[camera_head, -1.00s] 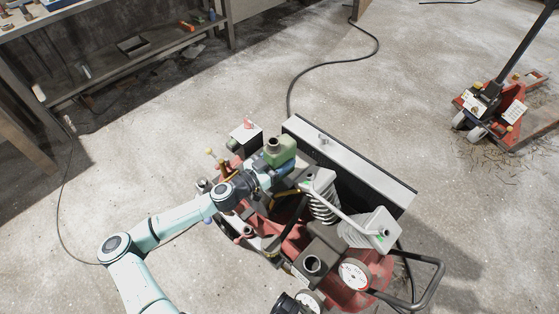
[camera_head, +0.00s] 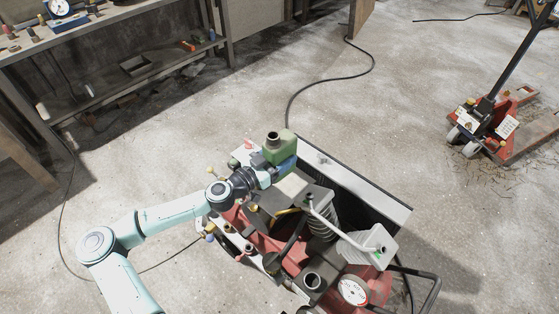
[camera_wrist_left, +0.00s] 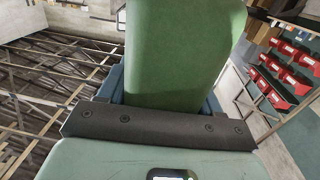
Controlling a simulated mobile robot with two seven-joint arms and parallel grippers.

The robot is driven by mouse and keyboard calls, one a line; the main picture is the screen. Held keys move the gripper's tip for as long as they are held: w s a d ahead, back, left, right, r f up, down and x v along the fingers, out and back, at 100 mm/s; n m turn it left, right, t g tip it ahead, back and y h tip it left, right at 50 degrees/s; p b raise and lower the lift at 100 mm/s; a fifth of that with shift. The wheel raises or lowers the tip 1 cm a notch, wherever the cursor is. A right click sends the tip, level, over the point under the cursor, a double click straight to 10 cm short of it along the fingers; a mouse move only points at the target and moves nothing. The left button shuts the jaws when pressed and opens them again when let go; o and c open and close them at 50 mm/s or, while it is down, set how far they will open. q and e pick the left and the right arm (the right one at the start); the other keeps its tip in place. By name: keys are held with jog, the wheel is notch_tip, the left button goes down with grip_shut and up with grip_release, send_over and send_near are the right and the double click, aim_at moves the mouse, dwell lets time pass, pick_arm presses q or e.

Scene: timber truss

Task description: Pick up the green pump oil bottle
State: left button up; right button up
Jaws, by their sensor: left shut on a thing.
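The green pump oil bottle (camera_head: 284,147) with a dark cap shows above the far left part of the red machine in the head view. My left gripper (camera_head: 285,165) comes in from the left and is shut on the bottle's lower part, which its blue fingers partly hide. In the left wrist view the bottle's green side (camera_wrist_left: 180,50) fills the upper middle, just beyond the gripper's dark front edge. The bottle looks raised above the machine, though the gap under it is hidden. My right gripper is not in view.
The red machine (camera_head: 290,249) with pipes, a gauge and a long pale-topped panel (camera_head: 360,185) stands under and right of the bottle. A workbench (camera_head: 110,27) is at the upper left. A red pallet jack (camera_head: 497,122) stands at the right. A black cable (camera_head: 320,65) crosses otherwise open floor.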

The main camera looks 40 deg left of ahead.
aim_at(293, 133)
pick_arm(q)
jog(key=shift+r+p, duration=0.75)
jog(key=shift+r, duration=2.25)
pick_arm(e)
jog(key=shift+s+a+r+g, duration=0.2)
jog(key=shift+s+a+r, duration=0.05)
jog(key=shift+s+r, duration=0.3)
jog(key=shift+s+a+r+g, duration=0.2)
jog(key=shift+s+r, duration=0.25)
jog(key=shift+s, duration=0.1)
pick_arm(q)
jog(key=shift+r, duration=0.15)
jog(key=o, duration=0.8)
grip_shut()
jog(key=shift+s, duration=0.1)
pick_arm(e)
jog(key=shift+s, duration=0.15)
